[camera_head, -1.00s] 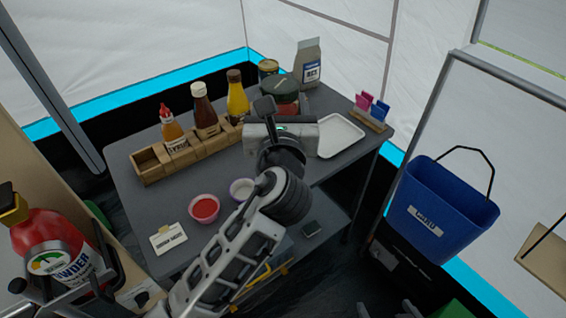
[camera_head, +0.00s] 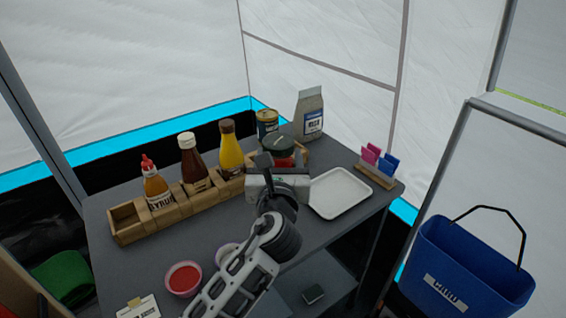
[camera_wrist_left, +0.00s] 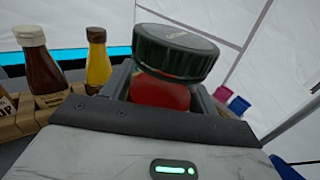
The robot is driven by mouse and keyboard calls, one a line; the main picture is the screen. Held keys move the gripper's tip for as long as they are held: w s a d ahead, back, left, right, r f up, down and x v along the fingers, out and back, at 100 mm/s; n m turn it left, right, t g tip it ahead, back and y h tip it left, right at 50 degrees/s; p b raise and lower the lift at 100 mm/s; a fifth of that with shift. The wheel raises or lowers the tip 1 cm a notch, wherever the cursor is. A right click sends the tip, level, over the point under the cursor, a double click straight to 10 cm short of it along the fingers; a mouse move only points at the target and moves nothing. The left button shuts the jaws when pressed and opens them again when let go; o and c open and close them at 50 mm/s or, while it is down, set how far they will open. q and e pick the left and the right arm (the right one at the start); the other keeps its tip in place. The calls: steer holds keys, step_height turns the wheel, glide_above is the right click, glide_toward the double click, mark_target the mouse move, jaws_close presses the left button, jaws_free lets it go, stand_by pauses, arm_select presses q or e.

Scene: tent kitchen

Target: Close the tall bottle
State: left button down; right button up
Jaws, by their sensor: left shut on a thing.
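A squat red container with a dark green lid (camera_head: 277,148) stands at the back of the grey table; the lid looks slightly tilted in the left wrist view (camera_wrist_left: 176,50). My left gripper (camera_head: 272,165) is shut on its red body (camera_wrist_left: 160,94), just below the lid. Tall bottles stand in a wooden rack to the left: syrup with a red cap (camera_head: 156,188), brown with a white cap (camera_head: 192,165) and yellow with a dark cap (camera_head: 230,150). I cannot tell which is the task's tall bottle. My right gripper is not in view.
A white tray (camera_head: 340,194) and a card holder (camera_head: 376,165) are to the right. A rice bag (camera_head: 309,114) and a tin (camera_head: 267,122) stand behind. A red bowl (camera_head: 183,279) is near the front. A blue bin (camera_head: 470,275) is beyond the table's right edge.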

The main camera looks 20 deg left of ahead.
arm_select(q)
steer(key=shift+r, duration=0.25)
steer(key=shift+w+f, duration=0.1)
steer(key=shift+f, duration=0.2)
steer(key=f+b, duration=0.1)
steer(key=b, duration=0.1)
steer(key=f+b, duration=0.2)
steer(key=b, duration=0.1)
steer(key=shift+w+a+f, duration=0.1)
steer(key=shift+w+f, duration=0.1)
steer(key=shift+w, duration=0.15)
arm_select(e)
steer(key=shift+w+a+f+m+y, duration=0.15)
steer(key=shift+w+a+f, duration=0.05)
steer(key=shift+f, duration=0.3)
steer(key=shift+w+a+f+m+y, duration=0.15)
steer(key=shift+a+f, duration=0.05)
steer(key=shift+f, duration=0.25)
arm_select(q)
steer(key=shift+f, duration=0.1)
steer(key=shift+f, duration=0.15)
steer(key=shift+c, duration=2.1)
jaws_free()
steer(key=shift+f, duration=0.15)
